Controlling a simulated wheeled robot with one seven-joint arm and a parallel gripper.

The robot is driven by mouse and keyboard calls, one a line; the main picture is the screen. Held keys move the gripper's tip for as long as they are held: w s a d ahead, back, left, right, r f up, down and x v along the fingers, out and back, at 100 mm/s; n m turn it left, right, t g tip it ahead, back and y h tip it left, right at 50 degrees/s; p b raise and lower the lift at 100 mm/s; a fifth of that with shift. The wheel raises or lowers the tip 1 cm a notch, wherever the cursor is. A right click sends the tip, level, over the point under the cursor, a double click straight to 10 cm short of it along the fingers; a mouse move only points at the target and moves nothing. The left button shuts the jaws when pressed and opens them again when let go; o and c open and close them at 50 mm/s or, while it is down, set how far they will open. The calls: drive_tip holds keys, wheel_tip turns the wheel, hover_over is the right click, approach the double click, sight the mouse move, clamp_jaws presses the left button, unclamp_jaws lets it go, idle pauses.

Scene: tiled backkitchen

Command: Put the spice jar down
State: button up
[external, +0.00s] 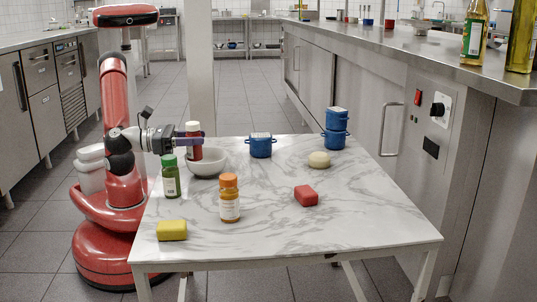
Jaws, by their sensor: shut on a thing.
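My gripper reaches in from the left and is shut around the jar's upper part. The jar shows in front of or over the white bowl (207,168) on the marble table (280,228). I cannot tell whether its base is inside the bowl, above it or beside it.
A green-capped jar (170,178) and an orange-capped bottle (229,200) stand near the gripper. A yellow block (172,230), red block (306,196), cream round item (319,160) and blue pots (260,146) are spread about. The table's front right is clear.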

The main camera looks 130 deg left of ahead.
drive_tip(key=shift+f, duration=0.35)
drive_tip(key=o, duration=1)
drive_tip(key=shift+o, duration=0.2)
drive_tip(key=shift+r, duration=0.15)
drive_tip(key=shift+r, duration=0.4)
drive_tip(key=v, duration=1.2)
drive_tip(key=shift+p, duration=0.45)
